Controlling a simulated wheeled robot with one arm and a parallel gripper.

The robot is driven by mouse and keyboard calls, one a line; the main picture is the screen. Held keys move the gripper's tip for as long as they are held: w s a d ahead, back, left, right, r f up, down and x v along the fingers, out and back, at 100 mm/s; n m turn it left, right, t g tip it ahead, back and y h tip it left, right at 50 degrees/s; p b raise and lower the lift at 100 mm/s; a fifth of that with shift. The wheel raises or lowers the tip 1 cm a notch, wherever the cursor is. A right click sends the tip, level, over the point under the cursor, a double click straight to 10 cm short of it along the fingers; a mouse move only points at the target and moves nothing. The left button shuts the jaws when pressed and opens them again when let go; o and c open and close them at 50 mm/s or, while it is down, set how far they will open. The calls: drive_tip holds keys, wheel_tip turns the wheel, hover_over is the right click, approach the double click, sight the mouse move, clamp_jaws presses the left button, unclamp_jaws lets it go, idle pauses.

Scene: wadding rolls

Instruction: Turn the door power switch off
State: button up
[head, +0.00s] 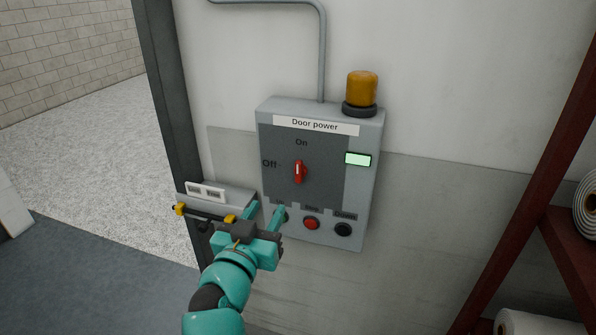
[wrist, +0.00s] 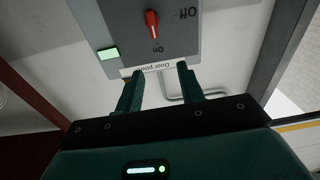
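The door power switch is a red rotary knob (head: 300,172) on the grey front of the "Door power" box (head: 265,125). The knob stands upright, in line with the "On" label above it; "Off" is to its left. My gripper (head: 265,213) is below and left of the knob, in front of the box's lower left part, and apart from the knob. Its two fingers are spread with nothing between them. The wrist view is upside down; there the knob (wrist: 152,24) lies beyond the open fingertips of my gripper (wrist: 160,70).
A green lit display (head: 358,159) is right of the knob. A red button (head: 311,223) and a black button (head: 343,229) sit below. An amber beacon (head: 362,88) tops the box. A small ledge (head: 225,195) juts out at left. A red rack (head: 530,190) stands right.

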drive_tip(key=p, duration=0.7)
approach(297, 170)
drive_tip(key=shift+m+h, duration=0.3)
drive_tip(key=shift+m, duration=0.1)
drive_tip(key=x, duration=0.7)
drive_tip(key=shift+w+r, duration=0.2)
drive_tip(key=shift+w, duration=0.15)
drive_tip(key=shift+p+x, duration=0.3)
drive_tip(key=shift+x, duration=0.5)
drive_tip(key=shift+f, duration=0.2)
drive_tip(key=c, duration=0.8)
